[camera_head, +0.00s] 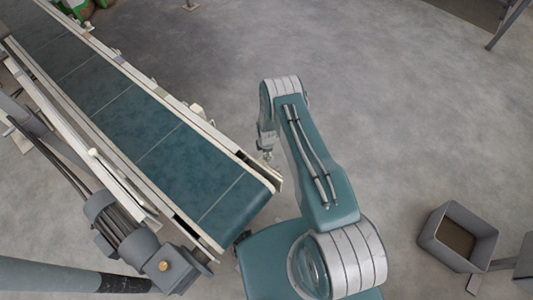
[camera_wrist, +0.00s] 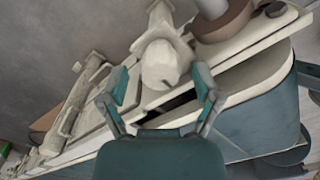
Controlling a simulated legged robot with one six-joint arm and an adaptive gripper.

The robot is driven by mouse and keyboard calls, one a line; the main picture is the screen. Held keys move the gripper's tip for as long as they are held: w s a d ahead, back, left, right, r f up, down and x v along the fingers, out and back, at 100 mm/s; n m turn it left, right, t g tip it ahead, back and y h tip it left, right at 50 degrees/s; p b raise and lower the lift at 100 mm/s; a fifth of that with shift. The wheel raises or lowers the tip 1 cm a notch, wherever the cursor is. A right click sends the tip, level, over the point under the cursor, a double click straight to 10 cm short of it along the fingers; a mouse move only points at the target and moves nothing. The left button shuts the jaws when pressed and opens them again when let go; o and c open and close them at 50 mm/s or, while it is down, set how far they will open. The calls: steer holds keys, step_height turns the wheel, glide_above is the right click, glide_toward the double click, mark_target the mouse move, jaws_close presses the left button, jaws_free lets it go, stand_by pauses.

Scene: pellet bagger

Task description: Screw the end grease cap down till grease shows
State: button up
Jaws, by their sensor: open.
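In the wrist view my gripper (camera_wrist: 161,84) is open, with one teal-padded finger on each side of a pale, rounded fitting (camera_wrist: 160,62) on the conveyor's side. This fitting may be the end grease cap, but I cannot tell for sure. It lies between or just beyond the fingertips, and I cannot tell whether they touch it. No grease can be made out. In the head view my gripper (camera_head: 267,150) hangs just right of the conveyor's side rail, near its lower end, and is small there.
The conveyor (camera_head: 165,150) with a teal belt runs from upper left to lower middle. A grey motor (camera_head: 130,240) is on its left side. A grey bin (camera_head: 458,236) stands on the floor at the right. Open floor lies at the upper middle and right.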

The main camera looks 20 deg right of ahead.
steer(key=shift+f, duration=0.3)
jaws_close()
stand_by(0.3)
